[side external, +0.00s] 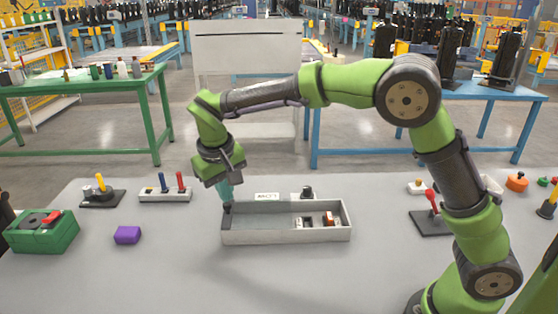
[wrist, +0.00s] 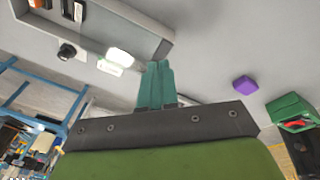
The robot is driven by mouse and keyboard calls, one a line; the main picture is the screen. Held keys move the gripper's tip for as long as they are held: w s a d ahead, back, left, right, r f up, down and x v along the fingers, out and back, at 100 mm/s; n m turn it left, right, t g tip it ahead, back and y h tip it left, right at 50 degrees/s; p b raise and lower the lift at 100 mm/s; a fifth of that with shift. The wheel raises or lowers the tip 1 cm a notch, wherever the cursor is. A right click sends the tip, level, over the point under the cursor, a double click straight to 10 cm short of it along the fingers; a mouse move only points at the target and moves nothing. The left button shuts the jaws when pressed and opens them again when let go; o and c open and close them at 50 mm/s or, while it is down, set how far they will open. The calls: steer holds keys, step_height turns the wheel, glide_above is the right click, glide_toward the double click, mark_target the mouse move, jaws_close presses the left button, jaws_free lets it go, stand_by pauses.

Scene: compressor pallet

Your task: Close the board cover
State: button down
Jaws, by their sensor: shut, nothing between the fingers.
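The board box, a long light-grey open-topped tray (side external: 285,237), stands mid-table in the side view and at the upper left of the wrist view (wrist: 115,22). A smooth grey panel, seemingly the cover (side external: 258,223), spans its left part. A dark upright piece (side external: 227,208) is at the box's left end. My gripper (side external: 226,199) points down with teal fingers together, empty, right at this dark piece. In the wrist view the fingertips (wrist: 158,64) are just below it; contact is unclear.
Behind the box are a white label (side external: 267,196) and a dark knob (side external: 307,191). To the left are a purple block (side external: 127,235), a green box (side external: 42,231) and a red-and-blue lever base (side external: 165,194). A red lever (side external: 432,200) stands right. Table front is clear.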

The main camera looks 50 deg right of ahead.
steer(key=w+a+f+m+t+h, duration=0.1)
steer(key=w+a+m+h, duration=0.2)
steer(key=w+a+h, duration=0.35)
steer(key=w+d+f+y, duration=0.1)
steer(key=d+f, duration=0.7)
steer(key=shift+w+f, duration=0.15)
steer(key=shift+f, duration=0.25)
steer(key=shift+y, duration=0.25)
glide_toward(284, 211)
steer(key=x, duration=0.4)
steer(key=shift+w+f, duration=0.15)
steer(key=shift+f, duration=0.05)
steer(key=shift+d+m, duration=0.1)
steer(key=shift+m, duration=0.2)
